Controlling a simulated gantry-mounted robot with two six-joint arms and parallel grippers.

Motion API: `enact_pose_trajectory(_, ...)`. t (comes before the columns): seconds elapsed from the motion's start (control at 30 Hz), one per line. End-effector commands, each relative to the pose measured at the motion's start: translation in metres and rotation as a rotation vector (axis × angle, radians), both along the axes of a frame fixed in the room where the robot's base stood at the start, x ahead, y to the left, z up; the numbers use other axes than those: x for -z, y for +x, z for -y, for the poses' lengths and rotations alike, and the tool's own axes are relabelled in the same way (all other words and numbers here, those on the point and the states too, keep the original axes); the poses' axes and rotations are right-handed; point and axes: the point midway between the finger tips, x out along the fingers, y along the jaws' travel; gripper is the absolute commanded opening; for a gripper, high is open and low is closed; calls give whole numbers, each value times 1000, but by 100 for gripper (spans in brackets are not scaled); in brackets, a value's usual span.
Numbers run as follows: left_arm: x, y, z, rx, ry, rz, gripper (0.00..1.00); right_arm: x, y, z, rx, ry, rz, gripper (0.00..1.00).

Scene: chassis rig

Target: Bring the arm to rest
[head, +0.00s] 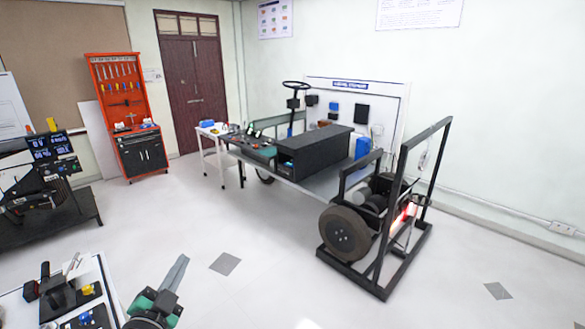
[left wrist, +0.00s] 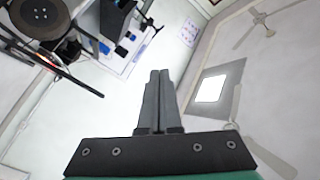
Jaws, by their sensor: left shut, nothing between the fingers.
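My left gripper (head: 178,270) shows at the bottom of the head view, raised over the floor with its fingers pointing up and away. In the left wrist view my left gripper (left wrist: 159,75) has its two grey fingers together with nothing between them. It touches no object. My right gripper is in neither view.
A small table (head: 108,292) with tools stands at the lower left, beside my left gripper. The chassis rig (head: 320,150) with its wheel (head: 345,234) and black frame (head: 384,290) stands centre right. An orange tool cabinet (head: 108,72) is at the back left. The middle floor is clear.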

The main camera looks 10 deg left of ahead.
Motion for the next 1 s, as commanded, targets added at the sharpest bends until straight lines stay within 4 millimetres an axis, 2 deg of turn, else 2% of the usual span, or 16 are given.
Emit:
enact_pose_trajectory(0.03, -43, -1, 20, 29, -10, 83, 0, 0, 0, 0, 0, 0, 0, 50)
enact_pose_trajectory(0.13, -124, -16, 55, 90, -57, 241, 0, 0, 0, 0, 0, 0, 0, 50)
enact_pose_trajectory(0.2, -179, -36, 77, 135, -106, 355, 0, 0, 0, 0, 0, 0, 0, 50)
enact_pose_trajectory(0.27, -222, -58, 94, 178, -156, 448, 0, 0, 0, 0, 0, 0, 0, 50)
enact_pose_trajectory(0.3, -249, -75, 103, 206, -193, 509, 0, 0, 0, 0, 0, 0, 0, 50)
enact_pose_trajectory(0.4, -303, -122, 118, 277, -296, 648, 0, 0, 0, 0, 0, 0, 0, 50)
enact_pose_trajectory(0.5, -342, -172, 121, 350, -418, 769, 0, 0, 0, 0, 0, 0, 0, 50)
enact_pose_trajectory(0.57, -357, -204, 116, 398, -522, 831, 0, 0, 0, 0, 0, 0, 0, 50)
enact_pose_trajectory(0.6, -358, -216, 114, 435, -619, 839, 0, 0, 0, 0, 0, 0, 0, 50)
enact_pose_trajectory(0.67, -353, -209, 113, 483, -769, 796, 0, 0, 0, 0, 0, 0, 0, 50)
enact_pose_trajectory(0.7, -388, -209, 113, 482, -763, 799, 0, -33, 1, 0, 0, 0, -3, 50)
enact_pose_trajectory(1.0, -504, -208, 113, 478, -757, 797, 0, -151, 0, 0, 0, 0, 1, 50)
